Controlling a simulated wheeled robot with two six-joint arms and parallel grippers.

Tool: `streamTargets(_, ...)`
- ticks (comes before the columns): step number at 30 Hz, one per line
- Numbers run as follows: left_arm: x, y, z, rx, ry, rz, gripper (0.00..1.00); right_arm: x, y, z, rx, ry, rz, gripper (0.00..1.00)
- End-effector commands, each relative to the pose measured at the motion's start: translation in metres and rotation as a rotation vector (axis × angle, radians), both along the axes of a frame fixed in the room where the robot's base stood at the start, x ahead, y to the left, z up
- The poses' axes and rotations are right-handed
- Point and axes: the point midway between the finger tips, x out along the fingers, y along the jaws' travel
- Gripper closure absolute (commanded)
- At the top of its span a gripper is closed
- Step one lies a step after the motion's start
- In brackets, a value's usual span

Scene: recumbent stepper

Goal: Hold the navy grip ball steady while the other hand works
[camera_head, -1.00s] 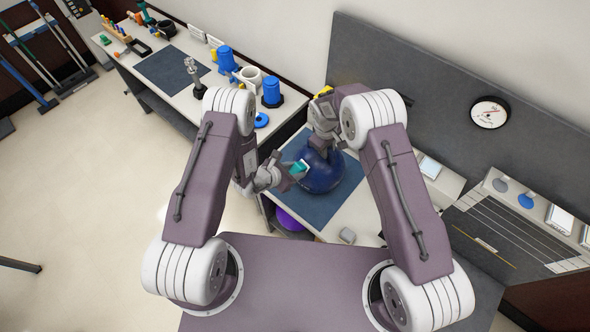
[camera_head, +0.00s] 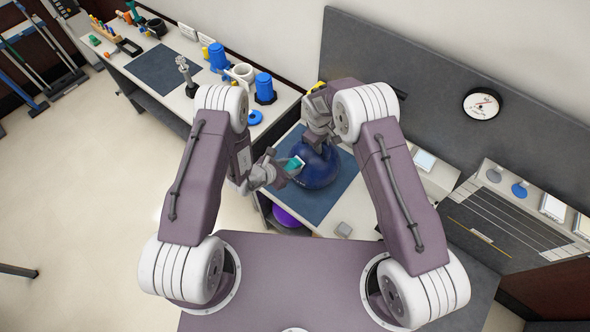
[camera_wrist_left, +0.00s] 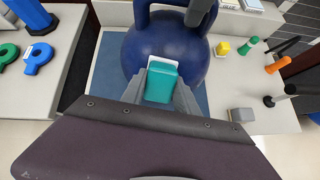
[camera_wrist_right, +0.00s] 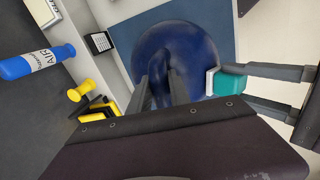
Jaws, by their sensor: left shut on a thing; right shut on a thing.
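The navy grip ball (camera_head: 318,173) sits on the dark blue mat (camera_head: 335,203) on the bench, its loop handle on top. My right gripper (camera_head: 318,135) is above it; in the right wrist view my right gripper (camera_wrist_right: 161,88) is shut on the handle (camera_wrist_right: 160,97). My left gripper (camera_head: 278,171) is shut on a teal block (camera_wrist_left: 160,85) with a white face, beside the ball. The white face is close against the ball (camera_wrist_left: 168,50); I cannot tell if they touch. The block also shows in the right wrist view (camera_wrist_right: 231,83).
A small grey block (camera_head: 343,229) lies at the bench's front edge. A grey panel (camera_head: 430,80) rises behind. A purple ball (camera_head: 285,217) is below the bench.

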Motion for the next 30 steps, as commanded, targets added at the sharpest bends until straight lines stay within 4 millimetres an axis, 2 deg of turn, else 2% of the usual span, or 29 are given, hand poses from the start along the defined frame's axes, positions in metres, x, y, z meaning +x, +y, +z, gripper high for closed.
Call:
streamTargets(12, 0.002, 0.002, -0.001, 0.001, 0.001, -0.001, 0.96, 0.0, 0.0, 0.0, 0.001, -0.001, 0.0, 1.0)
streamTargets(21, -0.015, -0.019, 0.0, 0.001, 0.002, -0.003, 0.96, 0.0, 0.0, 0.0, 0.001, -0.001, -0.001, 1.0)
streamTargets(30, -0.017, -0.021, 0.001, 0.001, 0.0, -0.001, 0.96, 0.0, 0.0, 0.0, 0.0, 0.0, 0.0, 1.0)
